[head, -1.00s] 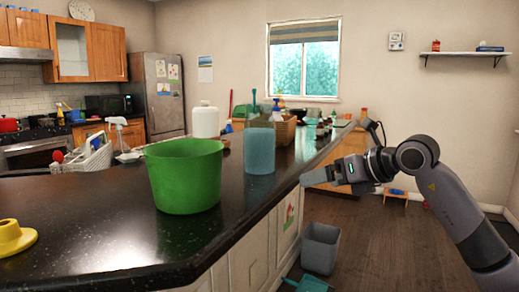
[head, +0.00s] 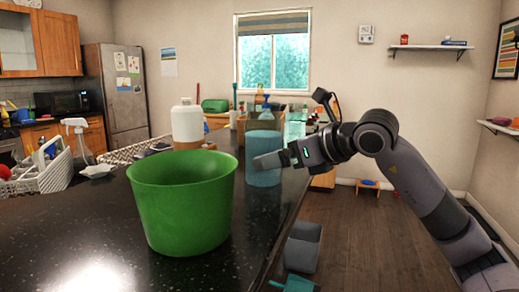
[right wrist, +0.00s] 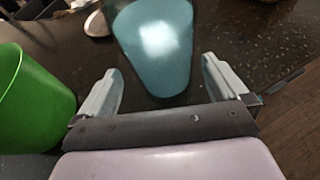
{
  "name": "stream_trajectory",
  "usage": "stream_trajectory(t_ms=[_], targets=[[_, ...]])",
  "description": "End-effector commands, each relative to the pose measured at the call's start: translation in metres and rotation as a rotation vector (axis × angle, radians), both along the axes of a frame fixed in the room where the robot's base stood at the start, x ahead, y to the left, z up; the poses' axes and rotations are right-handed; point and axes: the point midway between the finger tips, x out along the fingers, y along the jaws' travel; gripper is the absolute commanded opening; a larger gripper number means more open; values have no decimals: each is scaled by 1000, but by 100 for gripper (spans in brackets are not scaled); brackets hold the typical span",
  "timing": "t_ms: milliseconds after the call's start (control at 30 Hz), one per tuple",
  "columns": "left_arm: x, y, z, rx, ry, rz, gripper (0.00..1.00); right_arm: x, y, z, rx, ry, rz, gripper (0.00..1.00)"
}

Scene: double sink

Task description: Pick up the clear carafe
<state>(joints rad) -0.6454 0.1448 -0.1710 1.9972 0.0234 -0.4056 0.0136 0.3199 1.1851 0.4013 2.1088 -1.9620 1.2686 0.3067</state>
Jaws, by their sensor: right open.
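A clear, blue-tinted carafe (head: 263,172) stands upright on the dark counter, behind and to the right of the green bucket. In the right wrist view the carafe (right wrist: 155,50) is just ahead, with its near end between the fingers. My right gripper (head: 270,160) is open; its fingers (right wrist: 163,85) are on either side of the carafe in that view, with dark gaps to it. In the head view the gripper overlaps the carafe's right side. Whether it touches is not clear. My left gripper is not in view.
A large green bucket (head: 182,205) stands close to the left of the carafe. A white jug (head: 187,125) and a wooden crate (head: 270,120) with bottles are behind. A white caddy (head: 45,172) is at left. The floor right of the counter holds a grey bin (head: 303,247).

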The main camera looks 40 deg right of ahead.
Motion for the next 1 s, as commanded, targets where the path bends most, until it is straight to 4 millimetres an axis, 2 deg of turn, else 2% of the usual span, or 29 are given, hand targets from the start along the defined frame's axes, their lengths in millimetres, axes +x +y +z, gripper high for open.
stream_trajectory(t_ms=[500, 867, 967, 1000], targets=[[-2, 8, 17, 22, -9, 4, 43, 46, 3, -18, 3, -1, 1, 100], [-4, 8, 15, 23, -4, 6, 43, 52, 3, -23, -1, -1, 0, 100], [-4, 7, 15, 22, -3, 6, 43, 52, 3, -23, -1, -1, 0, 71], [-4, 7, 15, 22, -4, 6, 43, 52, 3, -23, -1, -1, 0, 58]])
